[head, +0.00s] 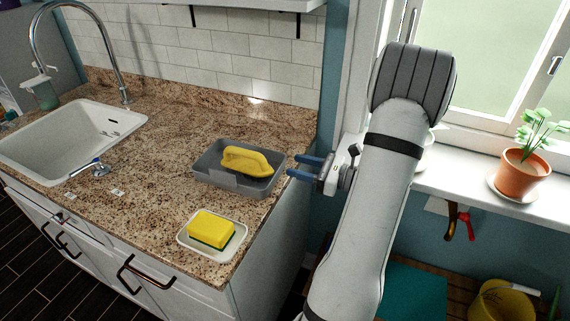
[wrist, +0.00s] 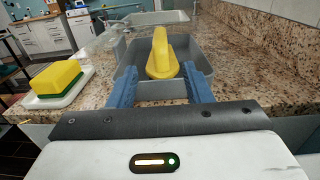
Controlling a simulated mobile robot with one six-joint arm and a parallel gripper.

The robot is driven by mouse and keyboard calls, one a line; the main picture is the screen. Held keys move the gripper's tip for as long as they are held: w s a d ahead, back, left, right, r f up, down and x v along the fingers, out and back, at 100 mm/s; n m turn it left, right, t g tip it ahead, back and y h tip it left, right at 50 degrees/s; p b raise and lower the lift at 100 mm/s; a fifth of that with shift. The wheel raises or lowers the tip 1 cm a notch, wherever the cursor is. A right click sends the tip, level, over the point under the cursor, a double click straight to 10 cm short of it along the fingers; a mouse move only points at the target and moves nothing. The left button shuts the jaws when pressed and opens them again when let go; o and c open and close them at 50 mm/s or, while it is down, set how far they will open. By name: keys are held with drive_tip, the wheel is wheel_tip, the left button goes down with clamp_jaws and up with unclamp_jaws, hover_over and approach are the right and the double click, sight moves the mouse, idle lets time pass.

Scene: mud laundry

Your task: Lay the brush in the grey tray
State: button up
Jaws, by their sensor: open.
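The yellow brush (head: 247,161) lies in the grey tray (head: 213,180) on the granite counter, its handle arching upward. In the wrist view the brush (wrist: 161,58) sits inside the tray (wrist: 126,75), straight ahead between my fingers in the picture. My gripper (head: 298,167) has blue fingers and is just off the tray's right side, near the counter's end. In the wrist view the fingers of my gripper (wrist: 160,90) are spread apart with nothing between them. They appear apart from the brush.
A yellow and green sponge (head: 211,229) sits on a white dish (head: 226,248) in front of the tray. A white sink (head: 58,140) with a tall faucet is at the left. A potted plant (head: 522,170) stands on the windowsill at the right. Counter behind the tray is clear.

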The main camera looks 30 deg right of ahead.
drive_tip(key=s+a+n+g, duration=0.1)
drive_tip(key=a+n+g, duration=0.3)
drive_tip(key=a, duration=0.2)
drive_tip(key=s+a+r+n+g, duration=0.1)
drive_tip(key=s+a+n+g, duration=0.1)
drive_tip(key=a+n+g, duration=0.2)
drive_tip(key=s+a+r+n+g, duration=0.1)
drive_tip(key=s+a+n+g, duration=0.1)
drive_tip(key=a, duration=0.6)
drive_tip(key=shift+a+r+n+g, duration=0.1)
drive_tip(key=shift+a+n+g, duration=0.1)
drive_tip(key=shift+n+g, duration=0.35)
drive_tip(key=shift+a+n+g, duration=0.15)
drive_tip(key=shift+n+g, duration=0.2)
drive_tip(key=shift+n, duration=0.4)
drive_tip(key=s+a+r+n+h, duration=0.3)
drive_tip(key=s+n+h, duration=0.5)
drive_tip(key=n, duration=0.8)
drive_tip(key=a+h, duration=0.1)
drive_tip(key=h, duration=0.1)
drive_tip(key=shift+s+r+h, duration=0.2)
drive_tip(key=shift+r+h, duration=0.1)
drive_tip(key=shift+r, duration=0.05)
drive_tip(key=shift+a, duration=0.1)
